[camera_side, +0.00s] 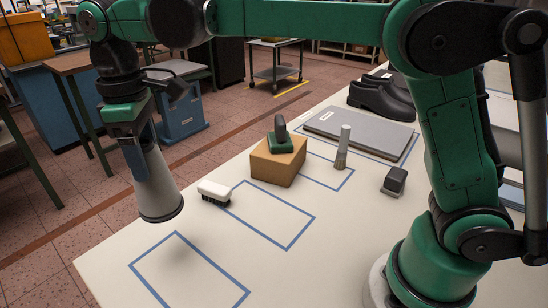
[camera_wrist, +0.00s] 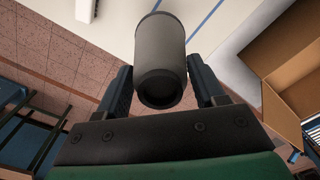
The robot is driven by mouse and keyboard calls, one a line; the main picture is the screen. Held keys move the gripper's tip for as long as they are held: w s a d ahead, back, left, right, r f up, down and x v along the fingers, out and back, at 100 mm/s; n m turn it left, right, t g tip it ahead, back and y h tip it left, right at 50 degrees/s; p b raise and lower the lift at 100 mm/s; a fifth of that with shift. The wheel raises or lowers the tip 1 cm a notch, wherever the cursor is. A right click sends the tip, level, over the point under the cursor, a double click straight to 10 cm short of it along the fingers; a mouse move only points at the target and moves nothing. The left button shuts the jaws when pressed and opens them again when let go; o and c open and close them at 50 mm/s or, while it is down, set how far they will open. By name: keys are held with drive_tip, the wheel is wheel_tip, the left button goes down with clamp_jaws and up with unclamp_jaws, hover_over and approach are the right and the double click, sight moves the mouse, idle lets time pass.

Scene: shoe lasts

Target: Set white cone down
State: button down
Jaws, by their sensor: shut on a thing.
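My gripper (camera_side: 134,140) is shut on the white cone (camera_side: 158,187) in the side view. The cone hangs with its wide end down and tilts slightly. It appears held above the left edge of the pale table (camera_side: 330,240), near a blue-outlined rectangle (camera_side: 176,233). In the wrist view the cone (camera_wrist: 160,50) looks dark grey in shade, between the two fingers of my gripper (camera_wrist: 163,88). A soft shadow lies on the table below the cone.
A white brush (camera_side: 214,190) lies close to the cone's right. A cardboard block (camera_side: 277,165) bears a green-based tool (camera_side: 280,138). Farther back are an upright brush (camera_side: 342,150), a grey board (camera_side: 360,128) and black shoes (camera_side: 380,100). Both front outlined rectangles are empty.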

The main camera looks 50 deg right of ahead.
sight(152, 206)
drive_tip(key=f, duration=0.1)
drive_tip(key=w+f, duration=0.2)
drive_tip(key=shift+w+a+f, duration=0.1)
drive_tip(key=shift+a+f, duration=0.1)
drive_tip(key=shift+a, duration=0.15)
wheel_tip(152, 206, down, 8)
drive_tip(key=shift+r, duration=0.25)
drive_tip(key=shift+f, duration=0.1)
drive_tip(key=shift+c, duration=0.5)
unclamp_jaws()
